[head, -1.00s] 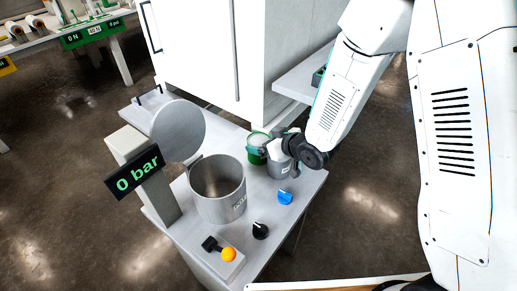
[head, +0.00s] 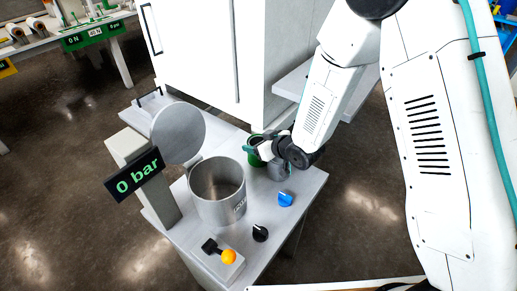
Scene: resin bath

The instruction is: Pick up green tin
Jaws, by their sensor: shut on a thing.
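The green tin (head: 254,158) stands on the grey bench at the back right, behind the metal pot. My gripper (head: 265,152) reaches in from the right and is shut at the green tin's near right side. The arm and gripper hide much of the tin.
The open metal pot (head: 218,192) has its round lid (head: 178,133) raised beside it. A "0 bar" display (head: 138,173) stands at left. A white cabinet (head: 205,50) rises behind.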

